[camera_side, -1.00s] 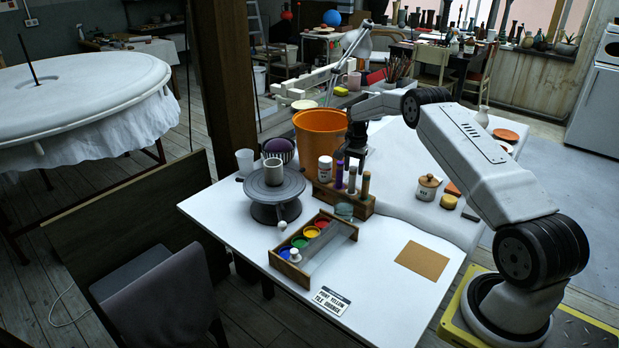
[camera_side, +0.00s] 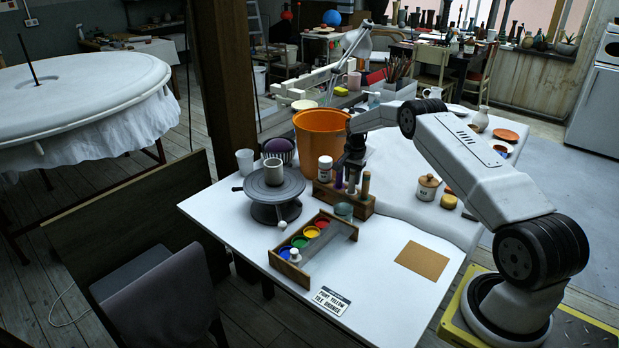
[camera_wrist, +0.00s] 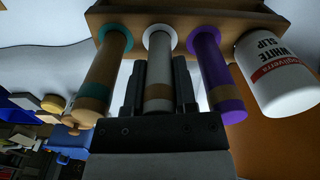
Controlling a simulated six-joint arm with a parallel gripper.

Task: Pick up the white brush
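The white brush (camera_wrist: 159,60) stands upright in the wooden rack, between the teal brush (camera_wrist: 104,62) and the purple brush (camera_wrist: 211,65). In the wrist view, my gripper (camera_wrist: 159,85) has one dark finger on each side of its handle, close against it, with no clear gap. In the side view, my gripper (camera_side: 352,164) is over the rack (camera_side: 325,195) and hides the upper part of the white brush.
A white slip jar (camera_wrist: 277,75) stands beside the purple brush; it also shows in the side view (camera_side: 325,170). An orange bucket (camera_side: 315,135) is behind the rack. A glass (camera_side: 343,211) and the paint tray (camera_side: 335,238) stand in front.

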